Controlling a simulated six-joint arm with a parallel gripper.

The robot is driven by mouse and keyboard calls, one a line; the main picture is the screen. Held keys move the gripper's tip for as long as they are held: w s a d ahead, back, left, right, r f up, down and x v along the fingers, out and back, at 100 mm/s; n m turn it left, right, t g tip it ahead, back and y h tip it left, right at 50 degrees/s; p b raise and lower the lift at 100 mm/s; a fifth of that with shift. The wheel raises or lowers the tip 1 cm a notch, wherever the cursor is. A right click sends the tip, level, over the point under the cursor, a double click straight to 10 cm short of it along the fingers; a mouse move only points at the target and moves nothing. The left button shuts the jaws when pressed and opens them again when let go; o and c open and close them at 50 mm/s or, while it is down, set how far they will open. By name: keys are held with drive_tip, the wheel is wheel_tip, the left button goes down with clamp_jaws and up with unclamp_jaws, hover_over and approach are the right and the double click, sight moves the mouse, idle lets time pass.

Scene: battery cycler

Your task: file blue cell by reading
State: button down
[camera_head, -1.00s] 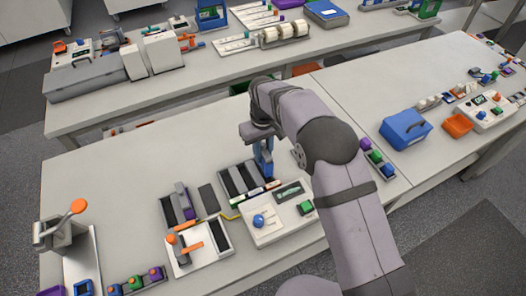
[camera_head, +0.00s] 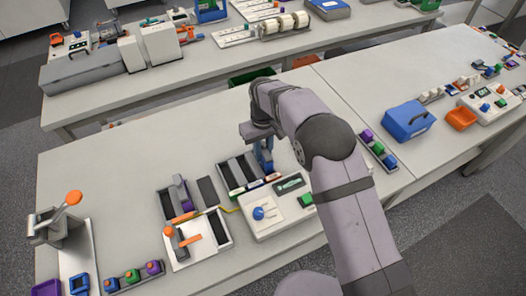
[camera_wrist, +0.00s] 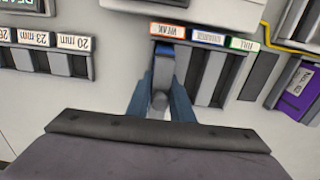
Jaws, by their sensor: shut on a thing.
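My gripper (camera_wrist: 161,88) points down with its blue fingers shut on the blue cell (camera_wrist: 163,66). The cell's grey rounded end shows between the fingers. The cell is at the slot behind the orange-edged WEAK label (camera_wrist: 170,30) of a dark slotted tray (camera_wrist: 228,84). How deep it sits is not clear. Beside that label are a blue-edged label (camera_wrist: 208,37) and a green-edged FULL label (camera_wrist: 243,44). In the head view my gripper (camera_head: 265,160) is over the right end of the tray (camera_head: 223,178), and the cell is hidden. The tester (camera_head: 268,229) with a small display stands in front.
A dark tray with a purple piece (camera_head: 184,207) and a white tray with an orange lever (camera_head: 190,240) stand to the left. A lever press (camera_head: 60,228) is at the far left. A rack of coloured knobs (camera_head: 377,150) is to the right. The table's back left is clear.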

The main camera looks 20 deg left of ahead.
sight(263, 143)
drive_tip(key=shift+f, duration=0.15)
drive_tip(key=c, duration=1.5)
unclamp_jaws()
drive_tip(key=shift+f, duration=0.1)
drive_tip(key=shift+r+b, duration=1.5)
drive_tip(key=shift+r, duration=2.25)
